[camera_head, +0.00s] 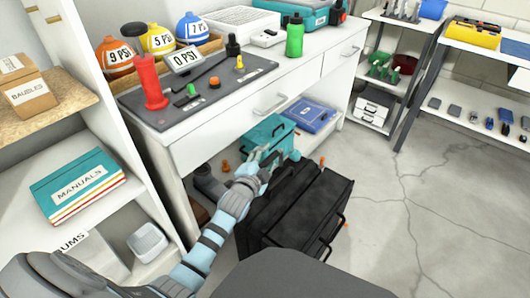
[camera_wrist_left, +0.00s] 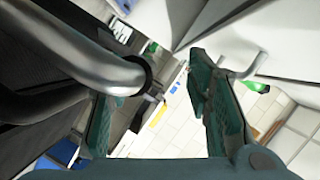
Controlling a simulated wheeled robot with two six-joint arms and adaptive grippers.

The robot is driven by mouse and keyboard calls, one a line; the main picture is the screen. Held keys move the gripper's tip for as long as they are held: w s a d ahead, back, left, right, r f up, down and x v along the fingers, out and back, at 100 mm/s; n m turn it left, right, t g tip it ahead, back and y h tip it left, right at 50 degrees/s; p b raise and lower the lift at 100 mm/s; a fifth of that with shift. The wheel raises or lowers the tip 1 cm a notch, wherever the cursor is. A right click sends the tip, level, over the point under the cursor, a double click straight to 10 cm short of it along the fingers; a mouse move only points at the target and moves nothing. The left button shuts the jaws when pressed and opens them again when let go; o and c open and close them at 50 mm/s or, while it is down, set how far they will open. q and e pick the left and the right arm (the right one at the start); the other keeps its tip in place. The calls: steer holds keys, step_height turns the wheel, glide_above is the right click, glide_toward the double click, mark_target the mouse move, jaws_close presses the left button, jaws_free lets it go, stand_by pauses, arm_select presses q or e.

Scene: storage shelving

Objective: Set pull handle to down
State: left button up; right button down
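A black suitcase (camera_head: 295,205) stands on the floor in front of the white drawer unit, with a carry handle on its right side. Its dark side (camera_wrist_left: 35,75) fills the left of the left wrist view. A thick grey curved bar (camera_wrist_left: 95,65), seemingly the pull handle, runs in front of that side near the left finger. My left gripper (camera_head: 275,158) is at the suitcase's far left edge. In the wrist view its green fingers (camera_wrist_left: 155,85) are spread apart, with nothing clearly between them. I cannot tell whether a finger touches the bar. My right gripper is out of view.
The drawer unit (camera_head: 225,130) with its drawer handle (camera_head: 270,104) is close behind my left gripper. A teal box (camera_head: 268,133) and a blue case (camera_head: 308,115) lie on its lower shelf. An open shelf (camera_head: 85,190) stands at left. The concrete floor (camera_head: 420,200) at right is clear.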

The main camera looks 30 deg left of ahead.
arm_select(q)
step_height(320, 180, up, 5)
steer(key=shift+f, duration=0.1)
steer(key=p+v, duration=0.3)
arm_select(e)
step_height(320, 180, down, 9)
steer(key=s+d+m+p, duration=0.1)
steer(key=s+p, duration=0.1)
arm_select(q)
steer(key=p+v, duration=0.5)
steer(key=v, duration=0.8)
steer(key=shift+s+f, duration=0.15)
steer(key=shift+s, duration=0.2)
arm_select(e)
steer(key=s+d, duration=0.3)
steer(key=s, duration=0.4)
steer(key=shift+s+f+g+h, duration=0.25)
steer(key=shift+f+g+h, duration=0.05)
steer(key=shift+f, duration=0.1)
arm_select(q)
steer(key=shift+d, duration=0.1)
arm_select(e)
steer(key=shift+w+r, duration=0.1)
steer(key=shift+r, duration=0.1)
